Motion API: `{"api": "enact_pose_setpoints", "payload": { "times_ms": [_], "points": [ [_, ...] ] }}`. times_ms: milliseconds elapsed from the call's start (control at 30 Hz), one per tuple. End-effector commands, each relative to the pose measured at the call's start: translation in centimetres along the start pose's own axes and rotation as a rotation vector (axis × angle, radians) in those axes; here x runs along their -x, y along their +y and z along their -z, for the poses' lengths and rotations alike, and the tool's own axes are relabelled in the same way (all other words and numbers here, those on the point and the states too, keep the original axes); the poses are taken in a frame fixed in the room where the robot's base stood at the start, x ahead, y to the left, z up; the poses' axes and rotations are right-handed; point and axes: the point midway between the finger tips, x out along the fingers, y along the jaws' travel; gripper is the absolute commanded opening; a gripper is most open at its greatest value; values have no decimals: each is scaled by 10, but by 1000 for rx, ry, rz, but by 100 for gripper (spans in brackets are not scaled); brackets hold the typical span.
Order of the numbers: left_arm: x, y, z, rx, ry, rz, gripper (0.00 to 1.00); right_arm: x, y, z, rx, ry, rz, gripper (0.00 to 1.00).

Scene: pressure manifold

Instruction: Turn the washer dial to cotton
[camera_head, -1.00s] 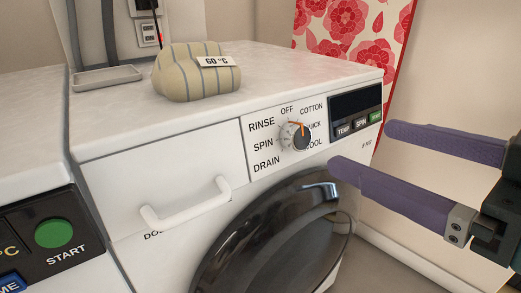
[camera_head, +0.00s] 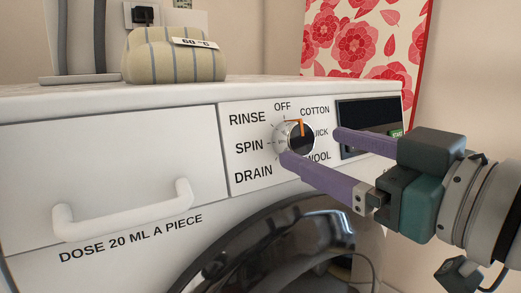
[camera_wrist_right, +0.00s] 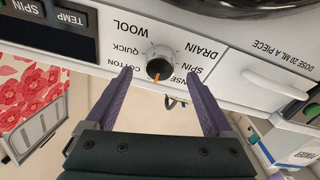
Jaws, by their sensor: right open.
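The washer dial (camera_head: 301,138) is a dark round knob with an orange pointer on the washer's front panel. Its pointer is near upright, roughly between the OFF and COTTON (camera_head: 314,111) labels. My right gripper (camera_head: 310,146) is open, with its purple fingers reaching toward the dial from the right, one tip low on its left and one on its right. In the right wrist view the knob (camera_wrist_right: 160,67) shows upside down between the open fingertips (camera_wrist_right: 159,75). I cannot tell whether the fingers touch it. My left gripper is not in view.
The washer's drawer handle (camera_head: 122,211) sticks out left of the dial, and the dark round door (camera_head: 285,245) is below. A display (camera_head: 367,116) with buttons is to the right. A striped bundle (camera_head: 172,57) tagged 60 °C sits on top.

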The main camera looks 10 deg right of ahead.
Motion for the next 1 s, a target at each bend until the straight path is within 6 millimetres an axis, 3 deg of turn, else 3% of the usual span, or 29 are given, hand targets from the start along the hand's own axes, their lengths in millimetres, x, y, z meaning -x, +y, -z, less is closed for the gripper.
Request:
{"api": "enact_pose_setpoints", "payload": {
  "times_ms": [200,567,1000],
  "points": [
    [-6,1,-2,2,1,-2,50,-24,0,-1,0,0,-1,87],
    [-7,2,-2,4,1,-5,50,-28,0,0,0,-2,1,87],
    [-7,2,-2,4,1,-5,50,-28,0,0,1,-2,0,37]
  ]
}}
